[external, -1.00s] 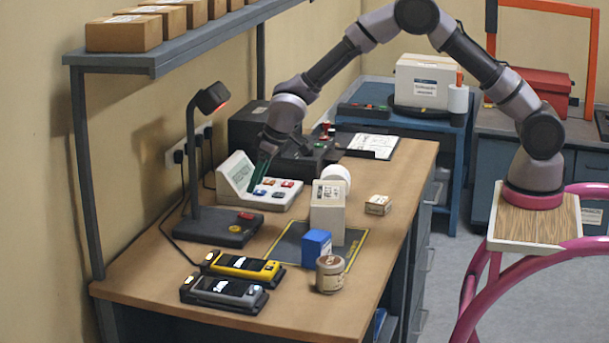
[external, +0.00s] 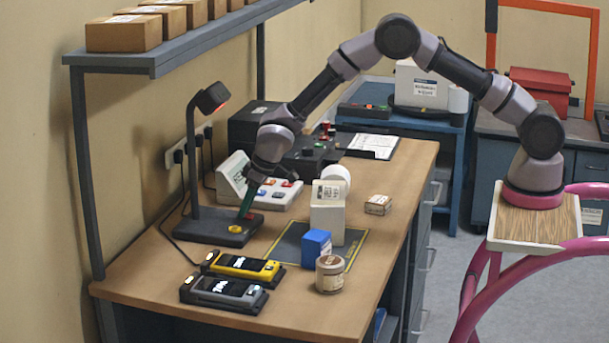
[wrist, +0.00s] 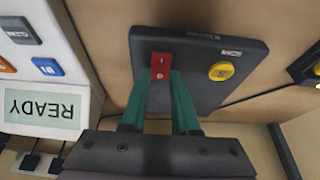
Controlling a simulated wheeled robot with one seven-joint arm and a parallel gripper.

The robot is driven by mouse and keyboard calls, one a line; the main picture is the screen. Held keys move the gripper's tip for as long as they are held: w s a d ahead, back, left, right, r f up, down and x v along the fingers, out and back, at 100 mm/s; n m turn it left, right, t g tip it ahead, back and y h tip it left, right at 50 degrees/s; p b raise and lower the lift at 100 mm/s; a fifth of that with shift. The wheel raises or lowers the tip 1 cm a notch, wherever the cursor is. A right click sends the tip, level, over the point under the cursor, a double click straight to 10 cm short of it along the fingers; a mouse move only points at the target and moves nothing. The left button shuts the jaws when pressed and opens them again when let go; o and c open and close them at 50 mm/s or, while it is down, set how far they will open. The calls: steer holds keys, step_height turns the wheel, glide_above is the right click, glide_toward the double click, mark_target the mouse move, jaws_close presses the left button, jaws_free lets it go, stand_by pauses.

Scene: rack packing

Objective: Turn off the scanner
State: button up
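The dark stand that looks like the scanner (external: 207,233) has a flat base on the bench, a thin post and a head (external: 212,97) that glows red underneath. Its base also shows in the wrist view (wrist: 205,90), with a red switch (wrist: 161,60) and a round yellow button (wrist: 221,71). My gripper (external: 243,215) is low over the base's far right corner, where it hides the red switch in the external view. In the wrist view its green fingertips (wrist: 161,75) are apart, one each side of the switch's near end. I cannot tell whether they touch it.
A beige console (external: 233,180) with coloured buttons is close behind my gripper; its display reads READY (wrist: 42,107) in the wrist view. Yellow (external: 242,265) and grey (external: 224,292) handheld devices sit in front. A white carton (external: 327,212), blue box (external: 317,244) and jar (external: 329,274) stand right.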

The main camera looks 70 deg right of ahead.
mark_target(250, 214)
jaws_close()
steer(key=shift+w+g, duration=0.25)
steer(key=shift+g, duration=0.25)
steer(key=shift+w+g, duration=0.15)
steer(key=shift+g, duration=0.75)
steer(key=o, duration=0.9)
jaws_free()
steer(key=shift+c, duration=0.2)
step_height(250, 214, up, 11)
steer(key=s, duration=0.1)
steer(key=shift+s+f, duration=0.15)
steer(key=shift+s, duration=0.05)
